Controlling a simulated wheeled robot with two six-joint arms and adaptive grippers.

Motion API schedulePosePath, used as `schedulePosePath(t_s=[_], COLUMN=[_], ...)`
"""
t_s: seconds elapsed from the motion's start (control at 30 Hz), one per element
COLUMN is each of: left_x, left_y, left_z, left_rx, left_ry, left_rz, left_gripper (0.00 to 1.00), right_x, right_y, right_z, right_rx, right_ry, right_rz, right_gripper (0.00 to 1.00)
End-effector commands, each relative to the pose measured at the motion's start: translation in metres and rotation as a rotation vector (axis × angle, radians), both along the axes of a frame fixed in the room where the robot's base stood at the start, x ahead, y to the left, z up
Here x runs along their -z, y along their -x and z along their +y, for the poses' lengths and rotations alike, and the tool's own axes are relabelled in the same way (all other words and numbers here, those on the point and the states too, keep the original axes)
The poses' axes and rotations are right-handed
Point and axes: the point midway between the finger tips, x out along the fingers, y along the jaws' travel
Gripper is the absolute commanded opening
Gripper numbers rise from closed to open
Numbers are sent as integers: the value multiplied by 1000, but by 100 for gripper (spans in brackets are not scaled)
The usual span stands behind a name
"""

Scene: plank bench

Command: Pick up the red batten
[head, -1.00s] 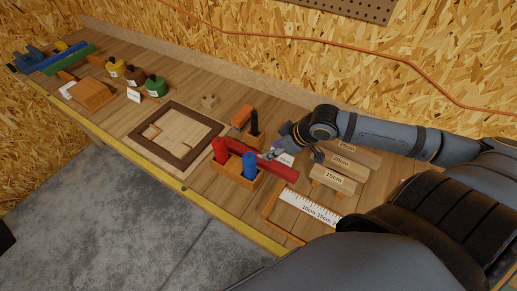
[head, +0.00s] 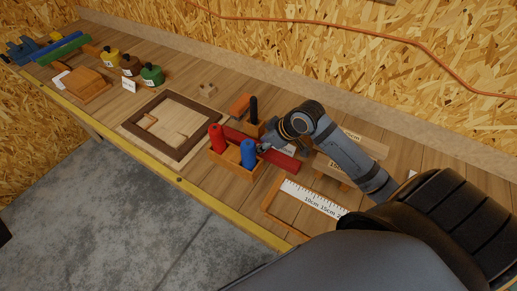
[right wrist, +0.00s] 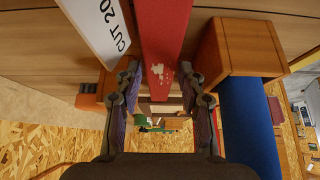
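The red batten (head: 283,160) lies across the right-middle of the bench, behind the block holding a red and a blue cylinder. My right gripper (head: 265,146) is down at the batten in the head view. In the right wrist view the batten (right wrist: 163,40), with a worn pale patch, runs between the two fingers of my right gripper (right wrist: 160,80). The fingers stand apart, one on each side, with narrow gaps beside the batten. My left gripper is not in view.
The wooden block (head: 227,158) with red cylinder (head: 217,138) and blue cylinder (head: 248,153) stands close beside the gripper. A black peg (head: 254,110) stands behind. A ruler board (head: 313,197) lies in front right; a dark-framed tray (head: 137,124) lies left.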

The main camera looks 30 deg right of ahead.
Motion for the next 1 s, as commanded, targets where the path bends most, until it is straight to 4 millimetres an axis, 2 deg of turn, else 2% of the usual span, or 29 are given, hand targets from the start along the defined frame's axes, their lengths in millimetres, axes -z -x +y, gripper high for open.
schedulePosePath(t_s=[0.2, 0.47, 0.5, 0.8, 1.0], left_x=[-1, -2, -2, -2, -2], left_y=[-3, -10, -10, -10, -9], left_z=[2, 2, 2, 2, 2], left_rx=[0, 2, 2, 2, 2], left_ry=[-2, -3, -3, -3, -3], left_rz=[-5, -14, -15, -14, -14], left_gripper=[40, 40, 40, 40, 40], right_x=[21, 24, 24, 24, 24], right_y=[-13, -14, -14, -14, -14], right_z=[8, 8, 8, 8, 8], right_rx=[1, -1, -1, -1, -1], right_ry=[-4, 1, 1, 1, 1], right_rz=[1, 1, 1, 1, -2], right_gripper=[40, 40, 38, 0, 0])
